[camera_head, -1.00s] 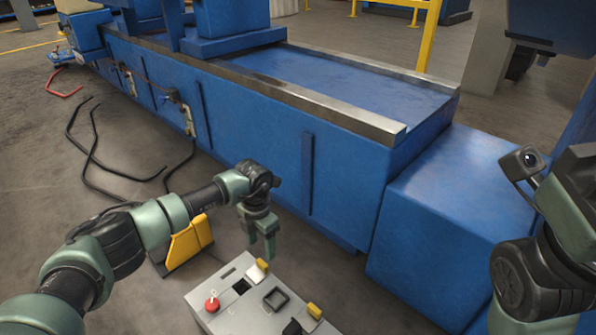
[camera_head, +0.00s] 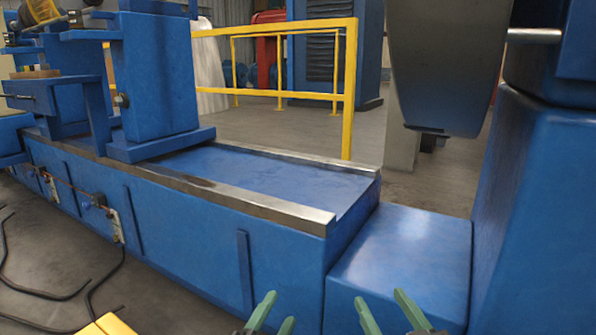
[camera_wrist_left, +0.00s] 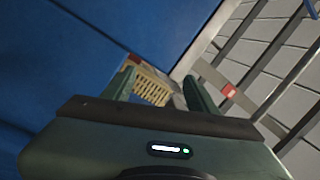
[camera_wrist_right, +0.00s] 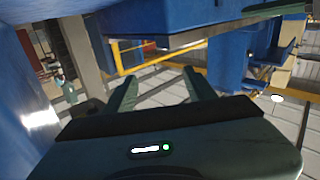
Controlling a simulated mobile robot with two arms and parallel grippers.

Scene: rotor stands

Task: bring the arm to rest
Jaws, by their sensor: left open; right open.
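My left gripper (camera_head: 275,312) shows at the bottom middle of the head view, with its green fingertips pointing up and spread apart. My right gripper (camera_head: 391,310) is to its right, also with two spread green fingers. The left wrist view shows the left fingers (camera_wrist_left: 158,88) apart with nothing between them. The right wrist view shows the right fingers (camera_wrist_right: 160,88) apart and empty too. Most of both arms is below the head view's edge.
A long blue machine bed (camera_head: 190,235) with steel rails runs across the head view, with a blue stand (camera_head: 155,75) on it. A blue block (camera_head: 405,260) adjoins its right end. A yellow railing (camera_head: 350,95) stands behind. A yellow piece (camera_head: 105,325) shows at the lower left.

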